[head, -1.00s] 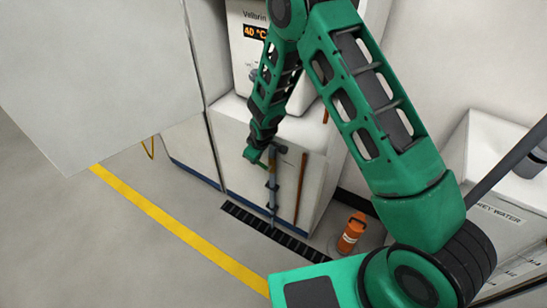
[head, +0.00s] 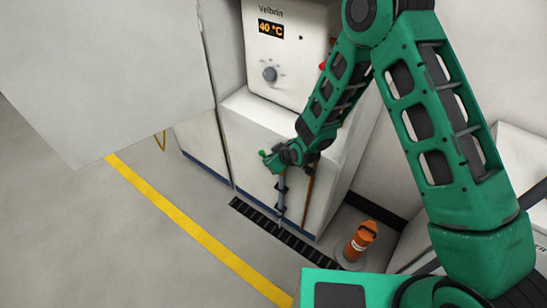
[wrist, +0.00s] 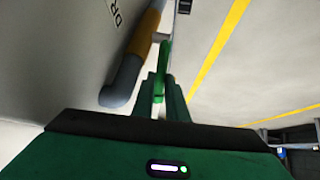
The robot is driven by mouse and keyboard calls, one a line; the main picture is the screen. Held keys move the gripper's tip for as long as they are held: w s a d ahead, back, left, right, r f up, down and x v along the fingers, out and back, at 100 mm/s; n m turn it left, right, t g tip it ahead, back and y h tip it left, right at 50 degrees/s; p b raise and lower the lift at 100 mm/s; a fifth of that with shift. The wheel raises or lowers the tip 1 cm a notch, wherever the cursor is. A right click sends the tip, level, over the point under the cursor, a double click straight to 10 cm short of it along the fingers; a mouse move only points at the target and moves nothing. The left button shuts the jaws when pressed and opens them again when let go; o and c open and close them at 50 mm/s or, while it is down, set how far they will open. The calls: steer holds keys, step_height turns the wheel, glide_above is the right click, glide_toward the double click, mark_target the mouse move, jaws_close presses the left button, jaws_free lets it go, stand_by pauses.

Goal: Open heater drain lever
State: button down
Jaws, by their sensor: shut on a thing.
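The white heater (head: 300,55) with a dial and a "40 °C" display sits above a white cabinet. A grey drain pipe (head: 281,200) runs down the cabinet front. The bright green drain lever (head: 266,158) sticks out to the left near the pipe's top. My gripper (head: 280,157) is at the pipe's top and hides part of it. In the wrist view the green lever (wrist: 161,85) stands between my two dark green fingers, which are shut on it. A grey elbow (wrist: 120,85) of pipe lies just left of them.
A brown pipe (head: 308,190) runs beside the drain pipe. A black floor grate (head: 270,230) lies below. An orange bottle-like object (head: 360,240) stands to the right. A yellow line (head: 190,226) crosses the clear floor at left.

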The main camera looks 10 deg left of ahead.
steer(key=shift+w+d+f, duration=0.1)
steer(key=shift+d, duration=0.15)
steer(key=c, duration=1.7)
jaws_free()
steer(key=shift+c, duration=0.2)
steer(key=shift+w, duration=0.15)
